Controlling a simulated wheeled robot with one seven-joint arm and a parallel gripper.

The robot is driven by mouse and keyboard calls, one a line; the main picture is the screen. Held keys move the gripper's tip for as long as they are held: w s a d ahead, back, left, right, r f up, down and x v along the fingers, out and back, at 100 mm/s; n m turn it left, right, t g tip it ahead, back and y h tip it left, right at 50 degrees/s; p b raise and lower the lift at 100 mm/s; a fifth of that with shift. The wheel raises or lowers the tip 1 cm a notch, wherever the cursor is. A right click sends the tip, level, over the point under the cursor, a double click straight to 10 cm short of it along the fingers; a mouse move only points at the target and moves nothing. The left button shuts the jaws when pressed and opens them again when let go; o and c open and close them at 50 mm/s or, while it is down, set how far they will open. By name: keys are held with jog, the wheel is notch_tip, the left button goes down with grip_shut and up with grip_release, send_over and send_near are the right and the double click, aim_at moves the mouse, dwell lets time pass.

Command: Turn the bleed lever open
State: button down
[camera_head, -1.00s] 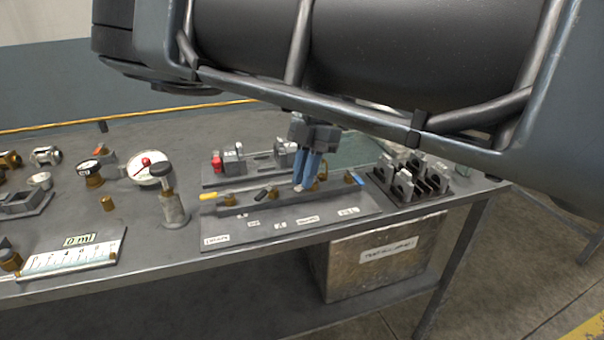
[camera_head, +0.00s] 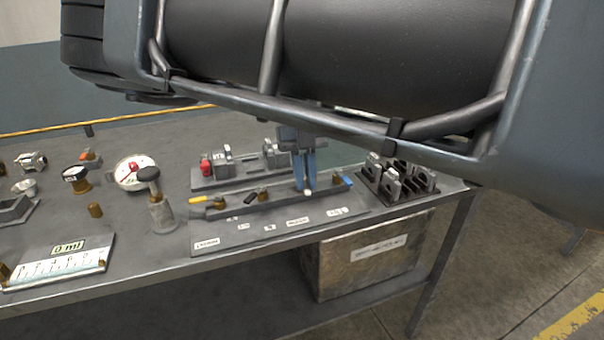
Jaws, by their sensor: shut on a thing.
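A grey valve bar (camera_head: 228,211) lies along the labelled panel on the bench. It carries a yellow lever (camera_head: 206,201) at the left, a black lever (camera_head: 250,197), and a blue lever (camera_head: 347,181) at the right. The label lettering is too small to read surely.
A black-topped post (camera_head: 161,208) and a round gauge (camera_head: 135,172) stand to the left. A fitting with a red end (camera_head: 208,167) is behind the bar. A slotted rack (camera_head: 397,184) stands close at right. My arm covers the upper view.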

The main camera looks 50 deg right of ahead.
jog(key=shift+d+n, duration=0.15)
jog(key=shift+n, duration=0.35)
jog(key=shift+h, duration=0.3)
jog(key=c, duration=1.1)
grip_release()
jog(key=shift+s, duration=0.1)
jog(key=shift+v, duration=3.95)
